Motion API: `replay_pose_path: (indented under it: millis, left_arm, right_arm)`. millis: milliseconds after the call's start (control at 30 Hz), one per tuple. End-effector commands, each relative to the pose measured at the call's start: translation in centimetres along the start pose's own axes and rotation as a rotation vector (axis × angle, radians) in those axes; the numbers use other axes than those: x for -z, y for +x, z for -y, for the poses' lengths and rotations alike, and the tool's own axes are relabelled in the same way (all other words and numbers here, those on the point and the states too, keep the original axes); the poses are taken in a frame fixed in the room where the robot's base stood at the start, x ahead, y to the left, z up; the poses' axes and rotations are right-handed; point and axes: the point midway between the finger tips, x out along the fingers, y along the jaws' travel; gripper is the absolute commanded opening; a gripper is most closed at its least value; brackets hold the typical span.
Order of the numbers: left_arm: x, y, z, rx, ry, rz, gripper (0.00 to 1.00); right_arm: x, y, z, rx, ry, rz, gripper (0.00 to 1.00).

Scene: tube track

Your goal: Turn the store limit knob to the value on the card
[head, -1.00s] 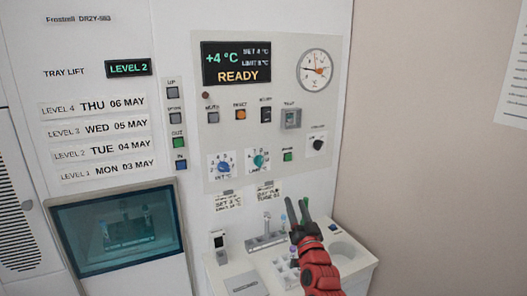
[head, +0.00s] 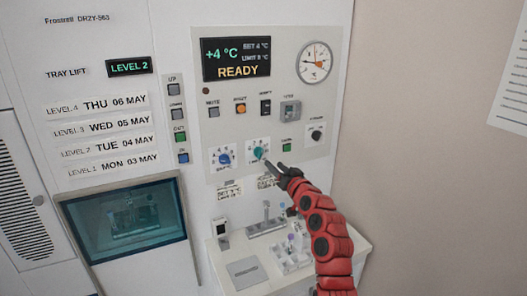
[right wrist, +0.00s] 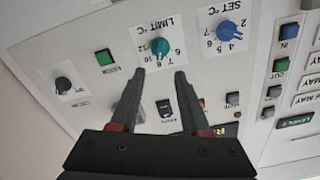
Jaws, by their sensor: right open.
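The limit knob (head: 259,153) is a teal-green dial on a white scale plate, low on the control panel. In the head view the right gripper (head: 271,170) is just below and right of the knob. A card (head: 229,192) under the dials has small print, partly blurred. My left gripper is not in view.
The blue set knob (head: 224,159) is left of the limit knob. A green button (head: 286,147) and a black knob (head: 316,135) are to its right. The display (head: 236,60) reads +4 °C and READY. A white shelf (head: 245,272) with small items juts out below.

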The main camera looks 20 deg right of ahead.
Motion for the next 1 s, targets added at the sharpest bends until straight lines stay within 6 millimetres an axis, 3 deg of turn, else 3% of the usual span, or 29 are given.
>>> replay_pose_path:
  millis: [533, 1000]
  left_arm:
    - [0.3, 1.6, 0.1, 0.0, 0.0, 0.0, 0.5]
    - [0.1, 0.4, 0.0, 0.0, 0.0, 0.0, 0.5]
  right_arm:
    - [0.1, 7.2, 0.1, 0.0, 0.001, 0.001, 0.46]
    - [0.1, 9.8, 0.0, -0.001, -0.001, -0.003, 0.46]
